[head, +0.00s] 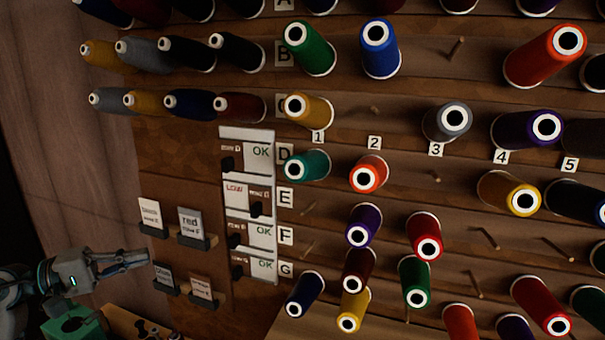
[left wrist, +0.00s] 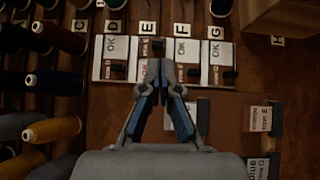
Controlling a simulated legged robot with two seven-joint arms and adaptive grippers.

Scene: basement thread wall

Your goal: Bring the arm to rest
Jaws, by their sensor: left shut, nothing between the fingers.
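My left gripper (head: 138,258) comes in from the lower left in the head view. Its fingers point right, beside the lower-left part of the thread wall, near the small card holders. In the left wrist view the left gripper (left wrist: 162,65) has its fingertips together, with nothing between them. Behind them is the strip of OK and LOW label panels (left wrist: 181,50). I cannot tell from these views how far the fingertips are from the wall. My right gripper is not in view.
Thread spools on pegs cover the wall, among them a teal one (head: 307,165) and a red one (head: 368,172). Label panels (head: 250,236) and card holders (head: 197,240) stick out near the gripper. A green object (head: 70,324) lies below the left arm.

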